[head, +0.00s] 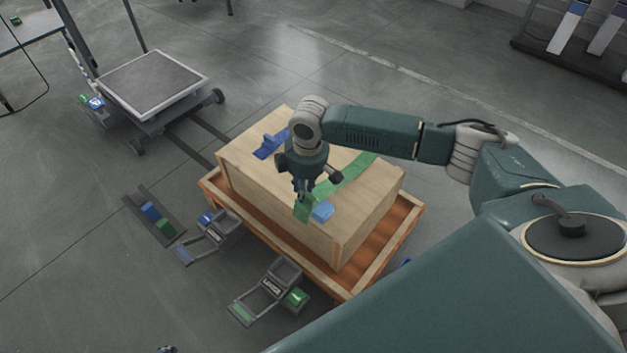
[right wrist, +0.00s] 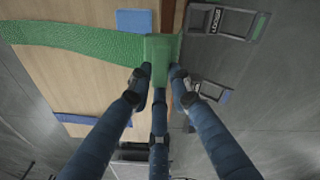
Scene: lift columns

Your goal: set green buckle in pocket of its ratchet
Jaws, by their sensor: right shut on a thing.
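The green buckle (head: 303,210) is at the near end of the green strap (head: 350,178), at the near top edge of a wooden crate. My right gripper (head: 305,196) points down and is shut on the green buckle. In the right wrist view the buckle (right wrist: 160,48) sits between the fingertips, with the strap (right wrist: 75,38) running off to the left. The green-marked ratchet (head: 273,285) is low beside the crate, apart from the buckle, its frame pointing outward. It seems to show at the top right of the right wrist view (right wrist: 225,20). My left gripper is out of view.
The wooden crate (head: 365,215) stands on an orange-brown pallet (head: 378,262). A blue piece (head: 322,211) lies just right of the buckle, and another blue part (head: 268,146) lies farther back. A blue-marked ratchet (head: 212,230) is left of the green one. A cart (head: 152,83) stands behind left.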

